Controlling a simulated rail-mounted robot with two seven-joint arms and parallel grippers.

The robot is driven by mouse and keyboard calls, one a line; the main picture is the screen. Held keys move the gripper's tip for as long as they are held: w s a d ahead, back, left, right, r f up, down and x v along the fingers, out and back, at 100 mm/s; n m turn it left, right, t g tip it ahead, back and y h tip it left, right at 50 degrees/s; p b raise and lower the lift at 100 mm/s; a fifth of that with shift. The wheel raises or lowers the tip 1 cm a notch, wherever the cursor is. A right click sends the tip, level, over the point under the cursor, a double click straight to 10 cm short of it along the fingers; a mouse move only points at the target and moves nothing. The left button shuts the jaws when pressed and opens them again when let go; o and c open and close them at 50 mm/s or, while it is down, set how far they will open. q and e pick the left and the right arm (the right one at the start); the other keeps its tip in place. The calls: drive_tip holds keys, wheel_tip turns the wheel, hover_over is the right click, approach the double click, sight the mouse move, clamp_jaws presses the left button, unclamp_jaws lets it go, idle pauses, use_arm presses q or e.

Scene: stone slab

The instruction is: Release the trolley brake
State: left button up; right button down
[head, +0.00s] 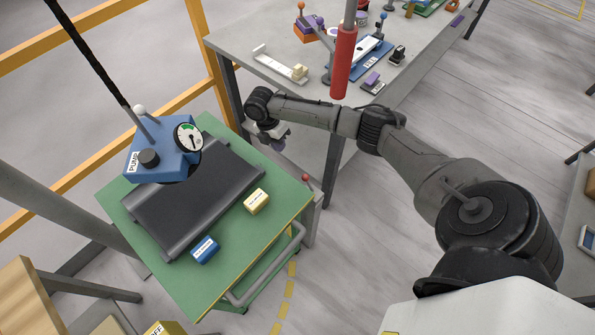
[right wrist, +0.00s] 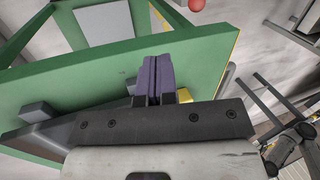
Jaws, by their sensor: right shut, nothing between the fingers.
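The trolley has a green top (head: 285,215) with a grey tubular handle (head: 270,270) at its front right. A small red knob (head: 305,177), possibly the brake lever's, stands at the trolley's right edge. It also shows at the top of the right wrist view (right wrist: 196,5), beyond the fingertips and to their right. My right gripper (head: 279,145) is at the trolley's far right side, left of the knob and apart from it. Its purple fingers (right wrist: 158,72) are together and empty, with the green trolley behind them. My left gripper is not in view.
A black bed (head: 180,215), a yellow block (head: 257,201) and a blue block (head: 204,249) are on the trolley. A blue pump box (head: 160,155) hangs above it. A grey workbench (head: 270,40) and hanging red cylinder (head: 343,62) are behind. Orange rails run at left.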

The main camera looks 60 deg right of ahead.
drive_tip(key=b, duration=0.2)
approach(308, 183)
wheel_tip(308, 183, down, 5)
drive_tip(key=w, duration=0.3)
drive_tip(key=shift+s+d+f, duration=0.25)
drive_tip(key=shift+s+d, duration=0.15)
drive_tip(key=shift+s, duration=0.25)
drive_tip(key=shift+r, duration=0.1)
